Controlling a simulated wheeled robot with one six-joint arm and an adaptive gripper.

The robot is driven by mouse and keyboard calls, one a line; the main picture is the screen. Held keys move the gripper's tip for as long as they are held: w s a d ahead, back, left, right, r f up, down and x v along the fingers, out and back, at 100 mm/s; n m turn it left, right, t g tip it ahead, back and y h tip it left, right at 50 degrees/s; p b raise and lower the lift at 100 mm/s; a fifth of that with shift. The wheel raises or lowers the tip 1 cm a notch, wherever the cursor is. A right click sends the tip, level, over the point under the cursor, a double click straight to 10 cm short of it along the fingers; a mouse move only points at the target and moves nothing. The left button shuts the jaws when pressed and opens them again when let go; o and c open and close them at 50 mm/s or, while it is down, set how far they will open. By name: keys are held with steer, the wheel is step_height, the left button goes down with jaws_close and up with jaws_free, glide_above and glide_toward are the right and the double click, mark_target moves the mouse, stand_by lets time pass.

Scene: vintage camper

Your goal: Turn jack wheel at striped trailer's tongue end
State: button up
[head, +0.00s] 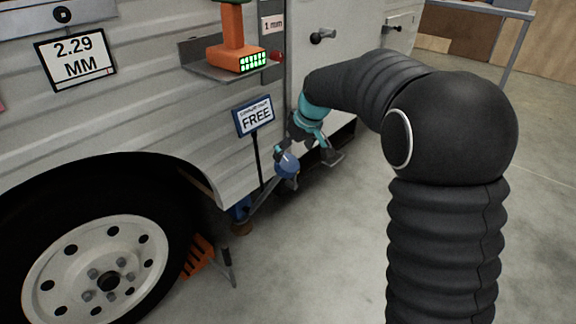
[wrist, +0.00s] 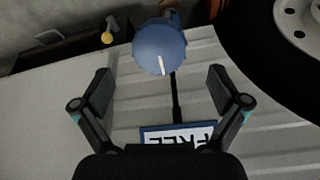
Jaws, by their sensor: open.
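A blue round knob-like wheel (head: 288,166) with a white line on its face shows low beside the trailer's side. In the wrist view this blue wheel (wrist: 160,48) is upper centre, just beyond the fingertips and roughly centred between them. My gripper (head: 306,156) is at the wheel in the head view and partly overlaps it. In the wrist view my gripper (wrist: 160,72) has its two fingers spread wide with nothing between the pads. I cannot tell whether a finger touches the wheel. The wheel's mount is mostly hidden.
A sign reading FREE (head: 254,115) stands on a thin post close to the wheel; the sign (wrist: 178,134) is also below the fingers in the wrist view. A large tyre (head: 95,277), an orange chock (head: 198,257) and a shelf with an orange gauge (head: 237,52) are nearby. Grey floor is clear at right.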

mark_target(288, 162)
steer(key=x, duration=0.6)
steer(key=shift+b, duration=0.35)
steer(key=c, duration=1.2)
